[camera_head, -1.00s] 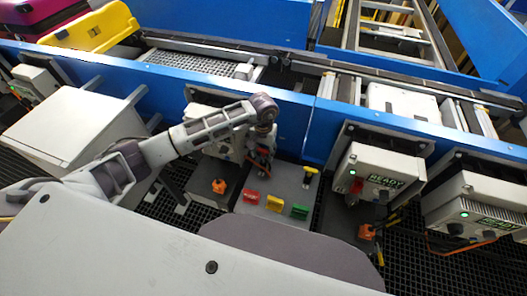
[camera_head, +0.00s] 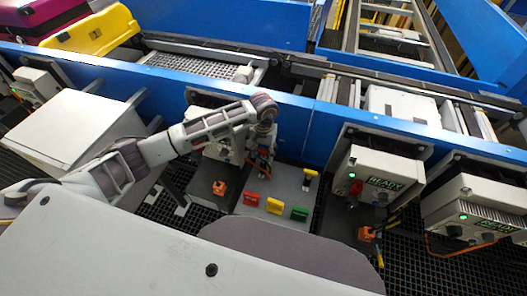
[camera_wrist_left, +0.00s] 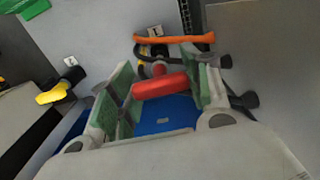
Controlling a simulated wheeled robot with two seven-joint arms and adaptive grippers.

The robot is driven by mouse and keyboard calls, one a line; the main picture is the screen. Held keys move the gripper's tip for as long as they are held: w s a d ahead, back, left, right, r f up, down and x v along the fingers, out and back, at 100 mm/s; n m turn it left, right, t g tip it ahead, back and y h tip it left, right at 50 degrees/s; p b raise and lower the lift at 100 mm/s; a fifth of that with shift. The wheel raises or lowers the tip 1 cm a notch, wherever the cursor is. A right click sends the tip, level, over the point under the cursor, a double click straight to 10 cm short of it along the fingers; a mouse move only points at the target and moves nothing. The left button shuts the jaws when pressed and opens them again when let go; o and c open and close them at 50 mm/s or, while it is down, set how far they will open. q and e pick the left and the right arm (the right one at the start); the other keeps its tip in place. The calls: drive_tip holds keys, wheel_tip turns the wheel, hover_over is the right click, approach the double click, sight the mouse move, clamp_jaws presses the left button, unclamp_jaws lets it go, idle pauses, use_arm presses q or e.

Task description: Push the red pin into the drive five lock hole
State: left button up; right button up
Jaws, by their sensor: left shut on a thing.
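My left gripper (camera_head: 262,160) reaches in from the left and points down in front of a pale drive box (camera_head: 212,124), which it partly hides. In the left wrist view, a red pin (camera_wrist_left: 160,85) lies between the green-padded fingers of my left gripper (camera_wrist_left: 163,88), which is shut on it. I cannot make out the hole or the drive number. My right gripper is not in view.
A READY box (camera_head: 375,178) and another box (camera_head: 478,212) stand to the right. The blue conveyor (camera_head: 300,113) runs behind.

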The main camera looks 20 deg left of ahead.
use_arm(q)
drive_tip(key=shift+r, duration=0.1)
drive_tip(key=shift+r+p, duration=0.6)
drive_tip(key=shift+r, duration=1.3)
